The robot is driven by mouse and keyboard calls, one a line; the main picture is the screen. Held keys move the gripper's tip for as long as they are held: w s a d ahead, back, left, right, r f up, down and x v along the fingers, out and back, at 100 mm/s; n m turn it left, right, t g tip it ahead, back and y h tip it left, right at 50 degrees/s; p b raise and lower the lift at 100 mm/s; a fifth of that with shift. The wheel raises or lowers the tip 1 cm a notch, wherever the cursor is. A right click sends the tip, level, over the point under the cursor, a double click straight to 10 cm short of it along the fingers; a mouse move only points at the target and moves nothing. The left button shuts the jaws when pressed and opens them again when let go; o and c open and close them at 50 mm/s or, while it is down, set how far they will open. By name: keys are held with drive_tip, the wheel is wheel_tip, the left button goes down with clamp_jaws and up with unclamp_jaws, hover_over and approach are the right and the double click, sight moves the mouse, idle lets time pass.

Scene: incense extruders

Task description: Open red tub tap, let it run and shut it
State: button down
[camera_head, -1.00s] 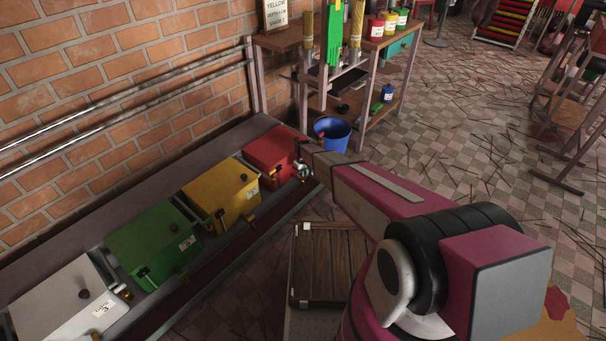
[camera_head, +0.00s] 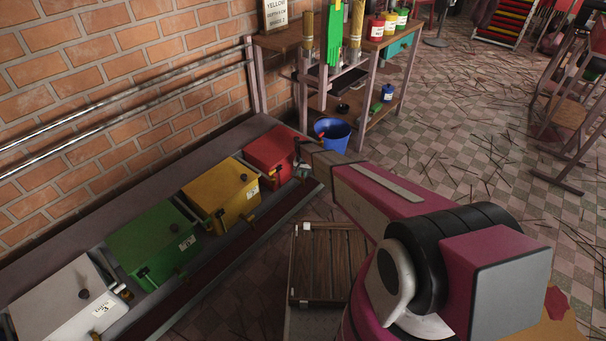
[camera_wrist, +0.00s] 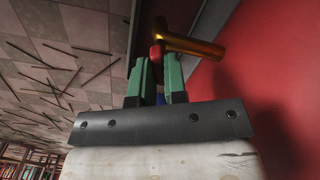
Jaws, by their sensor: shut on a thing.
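The red tub (camera_head: 268,150) stands at the far end of the row of tubs, and its red wall fills the right of the wrist view (camera_wrist: 270,100). Its brass tap (camera_wrist: 195,47) sticks out from that wall and ends in a small red handle (camera_wrist: 157,51). My gripper (camera_wrist: 157,66) has its green fingers shut on the red handle. In the head view my gripper (camera_head: 303,166) is at the tub's front right corner, mostly hidden by my wrist. No flow from the tap is visible.
The yellow tub (camera_head: 220,193), green tub (camera_head: 150,240) and white tub (camera_head: 65,300) stand on the same bench. A blue bucket (camera_head: 332,132) is just behind my wrist. A wooden slatted crate (camera_head: 330,265) lies below my arm.

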drive_tip(key=m, duration=0.5)
idle(0.6)
drive_tip(key=c, duration=1.2)
unclamp_jaws()
drive_tip(key=shift+o, duration=0.2)
wheel_tip(320, 180, up, 11)
